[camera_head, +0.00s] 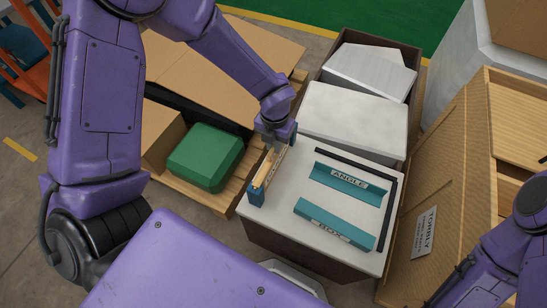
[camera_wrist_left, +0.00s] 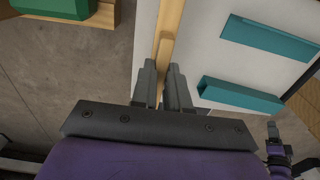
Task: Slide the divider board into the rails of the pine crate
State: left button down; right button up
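The divider board (camera_head: 267,172) is a thin pale wooden panel standing on edge in a blue holder (camera_head: 256,197) at the left side of a white-topped bench. It also shows in the left wrist view (camera_wrist_left: 171,22). My left gripper (camera_head: 274,140) is over the board's far end. In the left wrist view its fingers (camera_wrist_left: 161,88) lie close on both sides of the board and look shut on it. The pine crate (camera_head: 450,185) stands at the right with a white label; its rails are not clear. My right arm enters at lower right; its gripper cannot be made out.
The white bench top (camera_head: 290,205) carries a teal ANGLE piece (camera_head: 352,181), a teal BOX piece (camera_head: 335,224) and a black bar. White blocks (camera_head: 355,115) fill the bin behind. A green case (camera_head: 205,157) and cardboard boxes (camera_head: 225,65) stand at left.

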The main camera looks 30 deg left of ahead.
pick_arm(q)
jog(key=shift+r+p, duration=0.6)
jog(key=shift+r, duration=0.05)
dwell(0.3)
notch_tip(320, 180, up, 11)
jog(key=p, duration=0.9)
jog(key=shift+p, duration=0.3)
jog(key=shift+f, duration=0.15)
dwell(0.4)
